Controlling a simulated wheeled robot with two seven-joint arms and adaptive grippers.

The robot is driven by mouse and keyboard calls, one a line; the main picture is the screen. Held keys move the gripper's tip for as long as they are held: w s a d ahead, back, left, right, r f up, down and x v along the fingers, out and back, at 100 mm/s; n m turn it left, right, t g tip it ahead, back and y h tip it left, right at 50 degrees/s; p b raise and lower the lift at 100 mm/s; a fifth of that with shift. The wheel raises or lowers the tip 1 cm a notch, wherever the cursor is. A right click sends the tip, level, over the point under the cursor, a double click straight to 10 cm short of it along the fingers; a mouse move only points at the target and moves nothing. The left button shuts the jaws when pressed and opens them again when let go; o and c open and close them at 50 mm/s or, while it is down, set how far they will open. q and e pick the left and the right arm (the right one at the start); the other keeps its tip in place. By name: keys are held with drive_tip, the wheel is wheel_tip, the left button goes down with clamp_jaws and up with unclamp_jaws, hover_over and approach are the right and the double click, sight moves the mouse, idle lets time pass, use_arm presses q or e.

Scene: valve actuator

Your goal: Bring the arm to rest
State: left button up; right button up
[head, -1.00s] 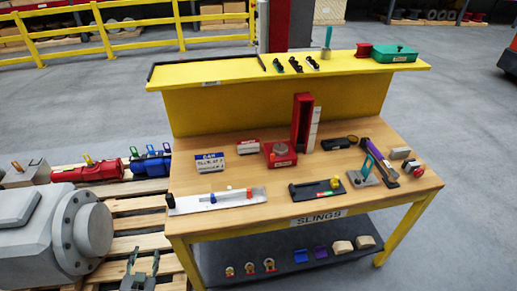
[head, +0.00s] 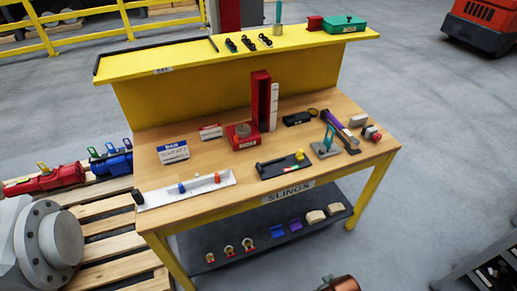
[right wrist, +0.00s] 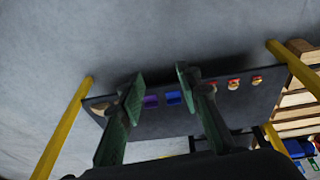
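My right gripper (right wrist: 160,82) shows in the right wrist view with its two dark green fingers spread apart and nothing between them. Beyond it, in the same view, is the dark lower shelf (right wrist: 150,122) of the bench, with purple and blue pieces and several small shackles. The fingers overlap the shelf in the picture; I see no contact. In the head view neither gripper shows. My left gripper is out of frame.
The wooden-topped yellow bench (head: 225,195) stands in front, holding a white tray (head: 205,190), a red block (head: 243,135) and other small parts. A pallet (head: 110,240) with a grey flanged actuator (head: 60,238) is at left.

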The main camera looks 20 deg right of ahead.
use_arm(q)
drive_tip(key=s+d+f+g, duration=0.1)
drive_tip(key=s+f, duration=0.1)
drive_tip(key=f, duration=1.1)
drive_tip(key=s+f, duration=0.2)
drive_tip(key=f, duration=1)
use_arm(e)
drive_tip(key=s+a+f+g, duration=0.1)
drive_tip(key=s+f, duration=0.1)
drive_tip(key=f, duration=1.1)
drive_tip(key=s+f, duration=0.2)
drive_tip(key=f, duration=1)
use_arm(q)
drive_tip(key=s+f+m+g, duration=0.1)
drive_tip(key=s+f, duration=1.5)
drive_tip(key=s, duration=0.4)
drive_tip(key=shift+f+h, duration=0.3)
use_arm(e)
drive_tip(key=s+f+n+g, duration=0.1)
drive_tip(key=s+f, duration=1.5)
drive_tip(key=s, duration=0.4)
drive_tip(key=shift+f+y, duration=0.3)
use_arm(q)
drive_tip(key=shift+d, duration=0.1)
use_arm(e)
drive_tip(key=shift+a, duration=0.1)
